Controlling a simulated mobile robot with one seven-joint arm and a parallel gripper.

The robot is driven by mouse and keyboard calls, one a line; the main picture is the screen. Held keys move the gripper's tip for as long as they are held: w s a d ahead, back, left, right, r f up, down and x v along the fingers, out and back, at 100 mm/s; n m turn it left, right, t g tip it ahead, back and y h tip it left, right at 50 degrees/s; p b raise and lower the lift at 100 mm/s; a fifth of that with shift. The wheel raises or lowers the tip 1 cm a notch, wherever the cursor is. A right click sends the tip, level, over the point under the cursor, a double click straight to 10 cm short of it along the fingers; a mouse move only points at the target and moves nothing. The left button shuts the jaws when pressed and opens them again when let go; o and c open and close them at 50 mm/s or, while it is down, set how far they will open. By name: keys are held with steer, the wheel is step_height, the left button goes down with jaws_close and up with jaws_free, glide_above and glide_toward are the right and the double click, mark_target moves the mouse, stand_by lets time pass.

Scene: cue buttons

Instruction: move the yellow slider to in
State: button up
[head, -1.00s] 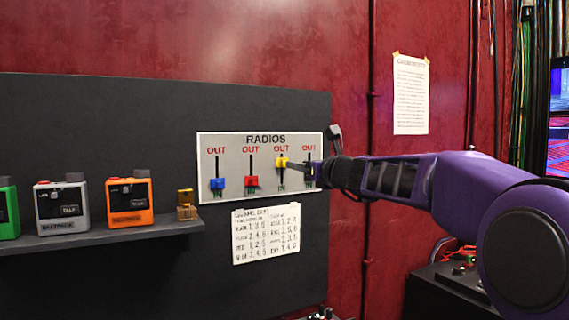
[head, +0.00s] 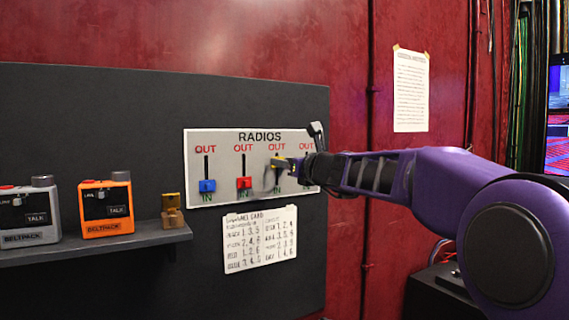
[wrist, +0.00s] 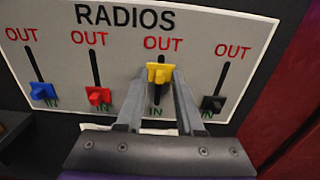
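The yellow slider (wrist: 159,73) sits near the upper part of its slot, close under the red OUT label, in the wrist view. It also shows in the head view (head: 279,162), partly covered by my gripper. My gripper (wrist: 161,74) has its two fingers on either side of the yellow slider, at its lower edges; whether they touch it I cannot tell. The fingers stand apart, with the slot and the IN label visible between them. The white RADIOS panel (head: 222,138) holds the sliders on a dark board.
The blue slider (wrist: 42,91), red slider (wrist: 97,95) and black slider (wrist: 212,103) are low in their slots, near IN. The black one is close to my right finger. A shelf (head: 110,245) with beltpacks stands left of the panel. A paper card (head: 260,238) hangs below.

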jaws_close()
stand_by(1.2)
